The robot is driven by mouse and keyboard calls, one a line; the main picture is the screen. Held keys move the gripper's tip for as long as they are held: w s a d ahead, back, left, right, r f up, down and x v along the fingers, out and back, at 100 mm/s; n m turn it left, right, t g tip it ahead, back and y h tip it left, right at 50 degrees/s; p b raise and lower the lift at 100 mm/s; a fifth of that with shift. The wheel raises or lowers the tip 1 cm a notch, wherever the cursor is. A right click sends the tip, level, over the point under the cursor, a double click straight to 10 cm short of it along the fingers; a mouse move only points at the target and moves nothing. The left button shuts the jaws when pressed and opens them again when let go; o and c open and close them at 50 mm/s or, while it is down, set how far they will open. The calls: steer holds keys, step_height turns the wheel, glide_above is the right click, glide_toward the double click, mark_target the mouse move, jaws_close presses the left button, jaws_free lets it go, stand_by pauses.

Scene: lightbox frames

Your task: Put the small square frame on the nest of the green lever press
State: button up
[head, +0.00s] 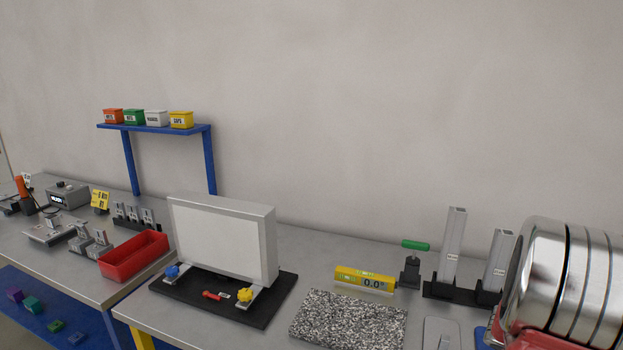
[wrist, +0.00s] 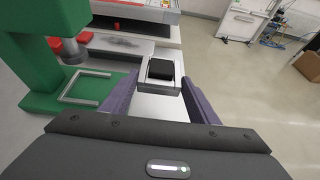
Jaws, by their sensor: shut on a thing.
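In the wrist view my gripper (wrist: 160,82) is shut on a small grey square piece with a dark middle, which I take for the small square frame (wrist: 158,89). Its sides are between the two purple fingers. The green lever press (wrist: 32,52) stands to the left. Its nest (wrist: 88,99), a silver square outline, lies on the green base below the grey ram, to the left of my gripper. The held frame is beside the nest, not over it. The press lever is not clearly seen. Neither gripper nor press shows in the head view.
The press column and ram stand close to my left finger. A red and grey fixture (wrist: 135,12) is beyond the frame. The head view shows a bench with a lightbox (head: 222,237), a red bin (head: 134,256), a yellow level (head: 364,279) and a speckled plate (head: 348,319).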

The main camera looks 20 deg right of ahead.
steer(key=w+a+f+n+t+h, duration=0.15)
steer(key=w+n+t, duration=0.25)
steer(key=w, duration=0.5)
steer(key=w+a+n+t+h, duration=0.2)
steer(key=w+n+t, duration=0.15)
steer(key=w, duration=0.45)
steer(key=w+a+n+t+y, duration=0.1)
steer(key=w+a+n+t, duration=0.2)
steer(key=w+a, duration=0.5)
steer(key=w+a+n+t+y, duration=0.2)
steer(key=w+a+n+t, duration=0.2)
steer(key=w+a, duration=0.4)
steer(key=w+a+n+t+y, duration=0.1)
steer(key=w+a+n+t, duration=0.2)
steer(key=a, duration=1.1)
steer(key=shift+w+f+n+t+y, duration=0.2)
steer(key=shift+w+t, duration=0.3)
steer(key=shift+w, duration=0.8)
steer(key=shift+w+f+n+t+y, duration=0.15)
steer(key=shift+w+t, duration=0.3)
steer(key=shift+w, duration=0.85)
steer(key=w+a+n+t+y, duration=0.2)
steer(key=w+a+n+y, duration=0.1)
steer(key=a, duration=1.8)
steer(key=shift+w+a+r+n+t+y, duration=0.15)
steer(key=shift+r+n+t+y, duration=0.25)
steer(key=shift+n+y, duration=0.55)
